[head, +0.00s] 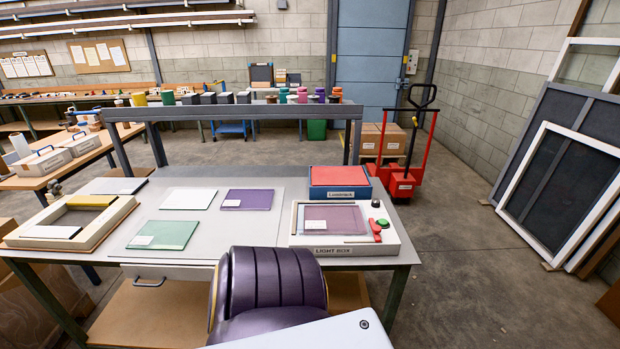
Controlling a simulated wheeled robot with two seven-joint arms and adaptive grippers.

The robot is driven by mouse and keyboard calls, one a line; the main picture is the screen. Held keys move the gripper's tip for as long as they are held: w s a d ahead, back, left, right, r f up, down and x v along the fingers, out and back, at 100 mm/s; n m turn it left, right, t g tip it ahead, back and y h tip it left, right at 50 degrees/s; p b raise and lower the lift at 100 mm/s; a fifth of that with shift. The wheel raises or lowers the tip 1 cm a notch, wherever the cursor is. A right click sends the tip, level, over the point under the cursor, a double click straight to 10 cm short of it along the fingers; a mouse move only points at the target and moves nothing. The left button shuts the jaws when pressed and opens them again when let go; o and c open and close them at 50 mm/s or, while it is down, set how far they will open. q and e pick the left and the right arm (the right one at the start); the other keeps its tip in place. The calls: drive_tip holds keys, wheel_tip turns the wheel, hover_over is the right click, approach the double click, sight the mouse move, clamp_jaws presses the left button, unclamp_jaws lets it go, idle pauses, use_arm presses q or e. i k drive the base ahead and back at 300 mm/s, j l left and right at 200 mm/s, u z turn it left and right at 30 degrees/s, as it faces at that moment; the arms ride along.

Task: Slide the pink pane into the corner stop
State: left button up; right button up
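The pink pane (341,219) lies flat on the light box (333,251) at the right of the table. It is see-through, with a white label on its left part. A pale raised edge runs along the left and far sides of the light box's top and seems to form the corner stop. The pane looks a little apart from it, but the gap is too small to judge. Neither of my grippers is in view.
A purple pane (248,199), a green pane (163,235) and a white pane (189,198) lie left of the light box. A red-topped blue box (340,187) stands behind it. A wooden frame tray (116,217) is at far left. My purple-and-white body parts hide the table's front middle.

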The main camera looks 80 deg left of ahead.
sight(319, 219)
drive_tip(key=u, duration=2.25)
drive_tip(key=i+l+u, duration=0.15)
drive_tip(key=l+u, duration=0.3)
drive_tip(key=l, duration=0.15)
drive_tip(key=l+u, duration=0.95)
drive_tip(key=l, duration=0.25)
